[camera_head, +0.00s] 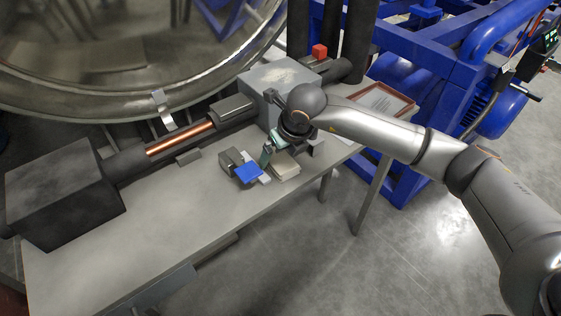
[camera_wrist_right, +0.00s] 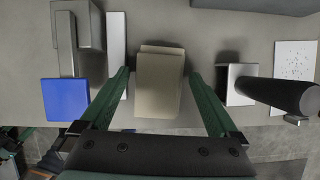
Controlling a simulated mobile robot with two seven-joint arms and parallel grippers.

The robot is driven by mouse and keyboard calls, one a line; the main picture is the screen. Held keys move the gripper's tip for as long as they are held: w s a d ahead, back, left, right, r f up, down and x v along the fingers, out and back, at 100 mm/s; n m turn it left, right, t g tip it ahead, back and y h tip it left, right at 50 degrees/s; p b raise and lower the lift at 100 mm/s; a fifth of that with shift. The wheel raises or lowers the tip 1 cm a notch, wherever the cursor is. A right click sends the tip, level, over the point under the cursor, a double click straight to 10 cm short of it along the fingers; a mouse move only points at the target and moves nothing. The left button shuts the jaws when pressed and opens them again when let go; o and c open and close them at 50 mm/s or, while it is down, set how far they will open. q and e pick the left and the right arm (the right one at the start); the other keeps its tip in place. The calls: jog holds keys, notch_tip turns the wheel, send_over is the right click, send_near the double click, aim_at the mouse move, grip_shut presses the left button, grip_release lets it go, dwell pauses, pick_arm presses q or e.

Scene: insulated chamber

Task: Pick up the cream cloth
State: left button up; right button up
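The cream cloth (camera_head: 286,166) is a flat, folded-looking stack on the grey bench near its front edge. In the right wrist view the cloth (camera_wrist_right: 158,88) lies between the two green fingers. My right gripper (camera_head: 274,149) is open and pointing down over the cloth, partly hiding it in the head view. In the right wrist view the right gripper (camera_wrist_right: 159,82) has one finger on each side of the cloth, with gaps showing, and holds nothing. How high the fingertips are above the bench is hard to tell.
A blue square block (camera_head: 248,173) and a white strip (camera_wrist_right: 116,50) lie left of the cloth, beside a grey metal block (camera_wrist_right: 88,25). A dark cylinder on a bracket (camera_wrist_right: 280,95) stands to the right. The bench's left front (camera_head: 150,235) is clear.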

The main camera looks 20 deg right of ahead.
aim_at(280, 157)
jog(key=c, duration=1.2)
jog(key=shift+o, duration=0.2)
jog(key=shift+r+p, duration=0.35)
jog(key=shift+p, duration=0.15)
notch_tip(280, 157, up, 3)
jog(key=s+a+r+b, duration=0.1)
jog(key=s+a+r, duration=0.2)
jog(key=s+r, duration=0.6)
jog(key=s, duration=0.4)
jog(key=shift+s+a+r+b, duration=0.15)
jog(key=shift+s+r+b, duration=0.15)
jog(key=shift+s+b, duration=0.05)
